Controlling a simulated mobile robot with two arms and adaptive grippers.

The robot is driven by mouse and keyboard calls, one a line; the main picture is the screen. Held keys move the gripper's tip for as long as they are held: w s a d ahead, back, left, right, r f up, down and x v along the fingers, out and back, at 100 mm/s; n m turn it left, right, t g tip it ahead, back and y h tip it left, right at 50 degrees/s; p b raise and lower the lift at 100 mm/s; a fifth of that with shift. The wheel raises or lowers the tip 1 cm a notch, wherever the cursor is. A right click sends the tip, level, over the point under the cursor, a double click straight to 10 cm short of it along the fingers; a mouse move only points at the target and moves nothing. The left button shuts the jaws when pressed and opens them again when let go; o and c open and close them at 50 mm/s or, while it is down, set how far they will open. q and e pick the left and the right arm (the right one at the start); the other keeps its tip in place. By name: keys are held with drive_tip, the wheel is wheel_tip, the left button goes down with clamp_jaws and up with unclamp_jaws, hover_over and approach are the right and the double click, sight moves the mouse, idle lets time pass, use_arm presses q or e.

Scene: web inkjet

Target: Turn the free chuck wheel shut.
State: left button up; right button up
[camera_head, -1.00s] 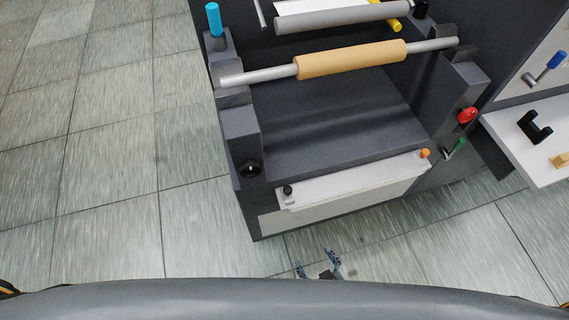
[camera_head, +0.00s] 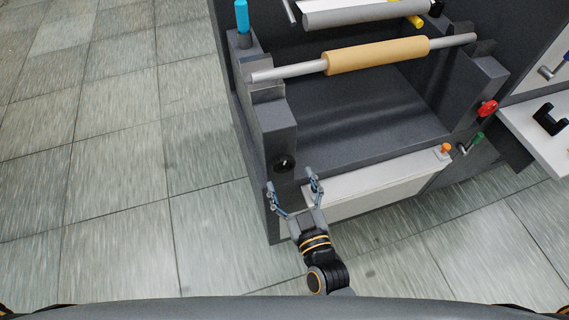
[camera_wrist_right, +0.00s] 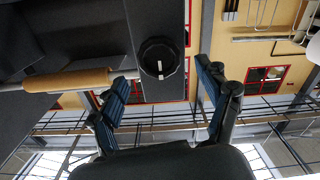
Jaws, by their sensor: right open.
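A black chuck wheel (camera_head: 284,163) with a pale mark sits on the front face of the machine's left upright. In the right wrist view the chuck wheel (camera_wrist_right: 159,58) faces me, its short white mark running nearly up and down. My right gripper (camera_head: 291,181) is open and empty just in front of and below the wheel. In the right wrist view the gripper fingers (camera_wrist_right: 162,82) stand apart, with the wheel showing between and beyond them. Touch is not visible. A tan roll (camera_head: 377,56) on a metal shaft (camera_head: 285,73) spans the two uprights. My left gripper is out of view.
A white front panel (camera_head: 385,180) with an orange knob (camera_head: 446,148) lies right of my gripper. A cyan handle (camera_head: 242,16) rises at left. Floor left of the machine is clear.

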sight(285, 167)
drive_tip(key=x, duration=0.5)
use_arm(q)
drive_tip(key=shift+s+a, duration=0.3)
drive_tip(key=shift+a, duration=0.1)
use_arm(e)
drive_tip(key=c, duration=1.2)
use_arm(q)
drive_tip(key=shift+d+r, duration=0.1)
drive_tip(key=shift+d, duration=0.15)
